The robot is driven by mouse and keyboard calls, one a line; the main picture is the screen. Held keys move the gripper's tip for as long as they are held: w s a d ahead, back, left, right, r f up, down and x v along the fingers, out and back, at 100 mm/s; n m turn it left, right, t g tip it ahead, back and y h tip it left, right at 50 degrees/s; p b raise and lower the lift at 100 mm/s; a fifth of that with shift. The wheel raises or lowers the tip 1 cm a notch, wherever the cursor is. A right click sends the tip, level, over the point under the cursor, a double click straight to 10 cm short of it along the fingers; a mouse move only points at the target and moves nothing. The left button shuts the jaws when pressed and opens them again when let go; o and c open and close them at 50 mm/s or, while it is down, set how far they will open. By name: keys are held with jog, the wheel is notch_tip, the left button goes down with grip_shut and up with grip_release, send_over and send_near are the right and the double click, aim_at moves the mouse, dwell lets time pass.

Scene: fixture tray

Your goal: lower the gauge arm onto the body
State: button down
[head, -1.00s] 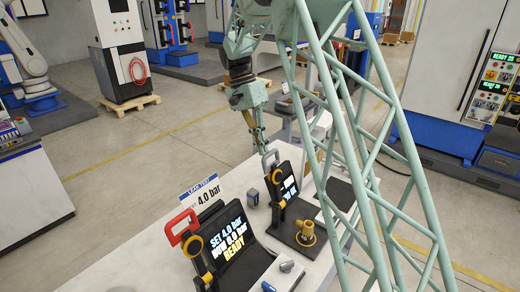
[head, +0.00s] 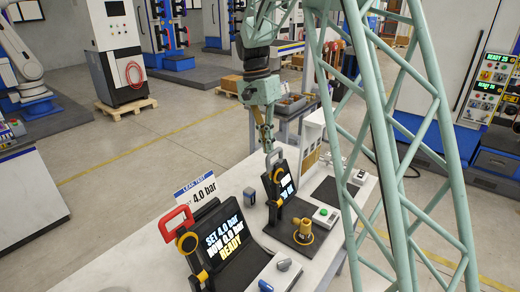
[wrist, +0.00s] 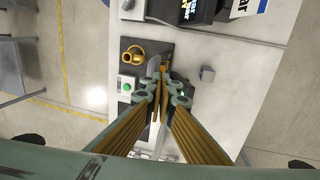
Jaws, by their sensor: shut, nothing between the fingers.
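The gauge arm (head: 281,180) is a black panel with a lit screen, a yellow ring and a grey loop handle (head: 272,157) on top. It stands raised, leaning back, at the rear of a black base plate (head: 281,233). The brass-coloured body (head: 303,232) stands on the front of that plate, clear of the arm. In the wrist view, the body (wrist: 132,55) is left of the fingers. My gripper (head: 267,147) is shut and empty, pointing down right at the grey handle. Whether its fingertips touch the handle I cannot tell. The wrist view shows the handle (wrist: 153,66) beside the fingertips.
A second screen unit with a red handle (head: 176,219) stands at the left on the same white table (head: 150,243). A small grey block (head: 249,196) lies between them. A green-button box (head: 326,214) is right of the plate. Bins (head: 292,100) stand behind.

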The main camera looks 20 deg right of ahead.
aim_at(275, 165)
jog(key=shift+s+d+t+y+b, duration=0.15)
jog(key=shift+s+d+t+b, duration=0.1)
jog(key=shift+s+d+b, duration=0.35)
jog(key=shift+s+d+t+y+b, duration=0.15)
jog(key=shift+s+d+t+b, duration=0.2)
jog(key=shift+s, duration=0.3)
jog(key=s+d+f+b, duration=0.3)
jog(key=s+d, duration=0.1)
jog(key=s, duration=0.2)
jog(key=s+d+f+t+y+b, duration=0.1)
jog(key=s+d+f+b, duration=0.2)
jog(key=s, duration=0.3)
jog(key=s+d+f+b, duration=0.3)
jog(key=s+d+f, duration=0.2)
jog(key=s, duration=0.1)
jog(key=shift+s+d+t+b, duration=0.25)
jog(key=shift+s+t+b, duration=0.05)
jog(key=shift+t, duration=0.1)
jog(key=shift+r, duration=0.2)
jog(key=s+d+r+p, duration=0.3)
jog(key=s+d+r, duration=0.2)
jog(key=s, duration=0.3)
jog(key=shift+s+d+r, duration=0.15)
jog(key=shift+s+d, duration=0.2)
jog(key=shift+d, duration=0.05)
dwell(0.3)
